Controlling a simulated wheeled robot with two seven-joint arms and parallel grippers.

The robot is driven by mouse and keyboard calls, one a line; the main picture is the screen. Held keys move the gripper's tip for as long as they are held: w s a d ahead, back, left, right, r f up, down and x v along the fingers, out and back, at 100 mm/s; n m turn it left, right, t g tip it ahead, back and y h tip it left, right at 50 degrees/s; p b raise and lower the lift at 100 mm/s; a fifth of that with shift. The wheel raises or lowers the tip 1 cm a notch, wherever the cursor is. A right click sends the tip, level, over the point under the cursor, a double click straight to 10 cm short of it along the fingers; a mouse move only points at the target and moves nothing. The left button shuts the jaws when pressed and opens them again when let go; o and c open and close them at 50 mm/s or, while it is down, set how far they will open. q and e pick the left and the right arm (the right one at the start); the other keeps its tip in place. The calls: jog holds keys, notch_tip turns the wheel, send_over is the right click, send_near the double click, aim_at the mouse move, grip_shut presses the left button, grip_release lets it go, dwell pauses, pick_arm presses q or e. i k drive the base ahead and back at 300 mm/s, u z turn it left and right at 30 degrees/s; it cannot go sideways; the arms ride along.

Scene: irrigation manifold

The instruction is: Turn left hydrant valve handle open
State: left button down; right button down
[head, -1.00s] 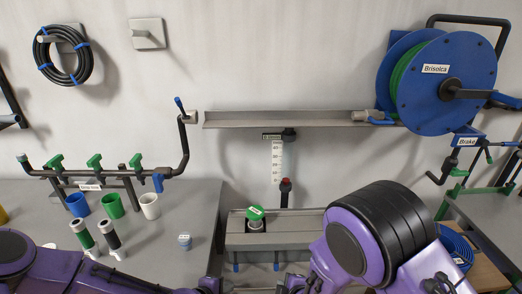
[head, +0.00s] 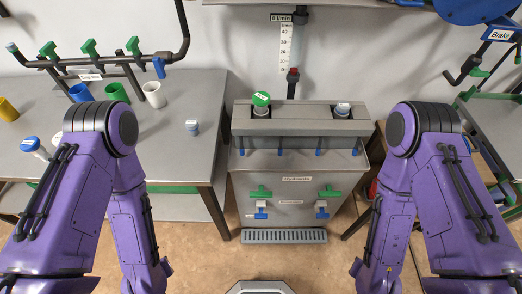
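The hydrant cabinet (head: 290,190) stands low in the middle of the head view, with a label on its front. The left hydrant valve has a green handle (head: 258,192) lying crosswise, with a blue outlet piece (head: 261,213) below it. A matching right green handle (head: 330,192) sits to its right, also with a blue piece (head: 322,212) below. My two purple arms hang down on either side of the cabinet, apart from it. Both grippers are beyond the bottom of the picture, so neither shows.
A drain grate (head: 284,236) lies at the cabinet's foot. On the left, a grey table (head: 190,165) holds cups and a pipe manifold with green valves (head: 90,48). A green-topped cap (head: 261,100) and a grey-blue one (head: 342,109) sit on the cabinet top. The floor before the cabinet is clear.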

aim_at(260, 194)
jog(key=z, duration=1.15)
jog(key=k, duration=0.9)
jog(key=u, duration=1.6)
jog(key=i, duration=0.5)
